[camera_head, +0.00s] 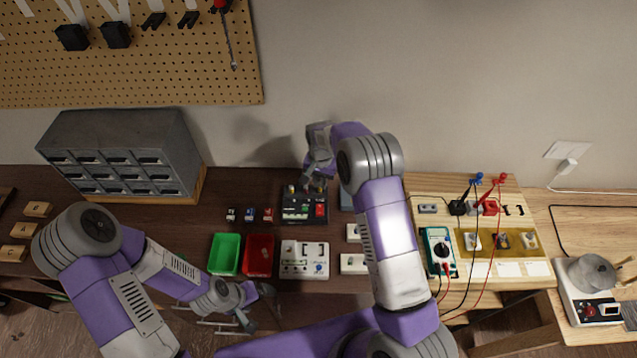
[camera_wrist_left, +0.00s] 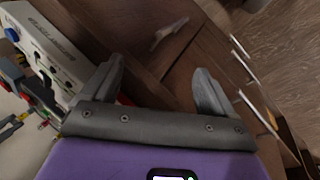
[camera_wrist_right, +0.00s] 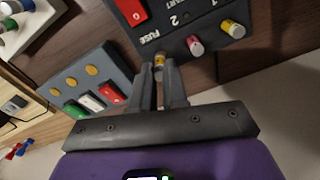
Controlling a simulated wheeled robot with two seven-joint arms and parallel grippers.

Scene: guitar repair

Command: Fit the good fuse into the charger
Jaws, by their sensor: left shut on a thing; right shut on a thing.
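The charger (camera_head: 292,214) is a dark box with a red switch on the bench; its panel (camera_wrist_right: 180,20) marked FUSE shows in the right wrist view. My right gripper (camera_wrist_right: 163,72) is shut on a yellowish fuse (camera_wrist_right: 160,60) close to the panel edge. Whether the fuse is seated is unclear. A red-and-white fuse (camera_wrist_right: 195,45) and a yellow fuse (camera_wrist_right: 233,29) stand beside it on the panel. Which fuse is good cannot be told.
A green bin (camera_head: 225,254) and a red bin (camera_head: 259,256) stand in front of the charger. A white tester (camera_head: 304,272) is beside them. A blue-grey box (camera_wrist_right: 88,85) with coloured blocks is close to the charger. A multimeter (camera_head: 438,252) is on the right board.

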